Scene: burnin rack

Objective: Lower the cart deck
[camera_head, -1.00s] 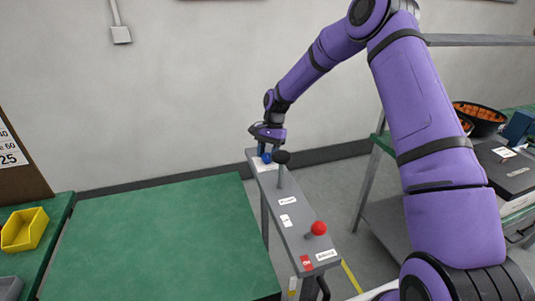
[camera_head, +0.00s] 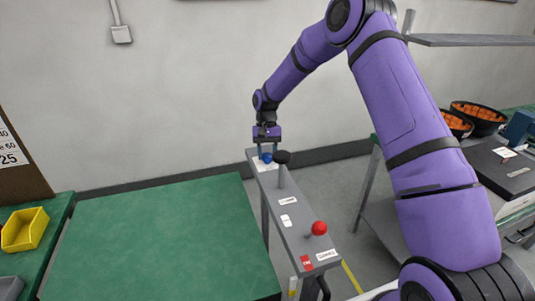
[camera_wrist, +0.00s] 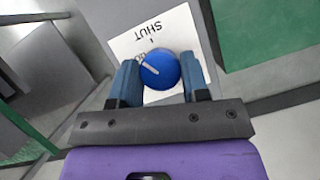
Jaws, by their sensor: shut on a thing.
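A large green deck (camera_head: 165,240) lies flat at the left of a narrow grey control panel (camera_head: 285,228). In the wrist view the blue knob (camera_wrist: 160,69) has a white mark slanting to the upper left. It sits on a white label (camera_wrist: 150,45) reading "SHUT", upside down. My gripper (camera_wrist: 158,82) is shut on the blue knob, one finger on each side. Finger contact is hard to see.
A bench with a yellow bin (camera_head: 25,229) stands at the far left. On the right, a rack holds black bowls of orange things (camera_head: 479,115) and a dark box (camera_head: 505,170). The grey wall is close behind the panel's far end.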

